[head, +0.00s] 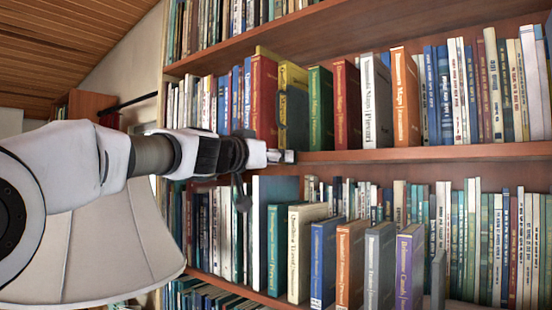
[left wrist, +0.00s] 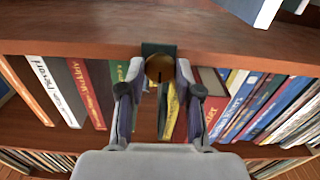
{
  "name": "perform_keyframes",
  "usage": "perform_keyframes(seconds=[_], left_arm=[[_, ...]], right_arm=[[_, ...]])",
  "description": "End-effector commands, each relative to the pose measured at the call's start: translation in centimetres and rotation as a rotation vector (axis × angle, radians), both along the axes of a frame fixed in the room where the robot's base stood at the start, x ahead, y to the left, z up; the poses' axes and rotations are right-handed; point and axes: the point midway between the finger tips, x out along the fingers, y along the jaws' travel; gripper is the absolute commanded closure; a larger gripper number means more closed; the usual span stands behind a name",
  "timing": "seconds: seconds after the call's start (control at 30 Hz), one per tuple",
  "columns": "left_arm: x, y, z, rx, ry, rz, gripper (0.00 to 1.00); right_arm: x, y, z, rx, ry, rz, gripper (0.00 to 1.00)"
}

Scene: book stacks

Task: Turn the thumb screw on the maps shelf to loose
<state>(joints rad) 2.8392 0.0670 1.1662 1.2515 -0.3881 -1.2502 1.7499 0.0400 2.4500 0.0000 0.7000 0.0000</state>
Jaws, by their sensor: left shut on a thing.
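The thumb screw (left wrist: 160,68) shows in the left wrist view as a round brass-coloured knob on a dark plate at the shelf's front edge. A dark mark on its face points down in the picture. My left gripper (left wrist: 160,82) has a finger on each side of the knob and is shut on it. In the head view my left gripper (head: 281,157) is at the front edge of the maps shelf (head: 420,153), and the screw is hidden there. My right gripper is not in view.
A grey bookend (head: 297,120) stands by the yellow book. More books (head: 352,262) fill the shelf below.

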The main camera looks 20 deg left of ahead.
Motion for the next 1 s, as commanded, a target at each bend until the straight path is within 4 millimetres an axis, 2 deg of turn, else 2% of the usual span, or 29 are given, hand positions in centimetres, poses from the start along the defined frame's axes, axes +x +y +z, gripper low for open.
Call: perform_keyframes(seconds=[0.37,1.0], left_arm=[[0.0,0.0,0.1,-0.231,0.079,0.001,1.0],[-0.1,0.0,0.3,-0.801,0.285,-0.001,1.0]], right_arm=[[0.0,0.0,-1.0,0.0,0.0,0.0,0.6],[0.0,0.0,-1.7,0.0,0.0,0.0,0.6]])
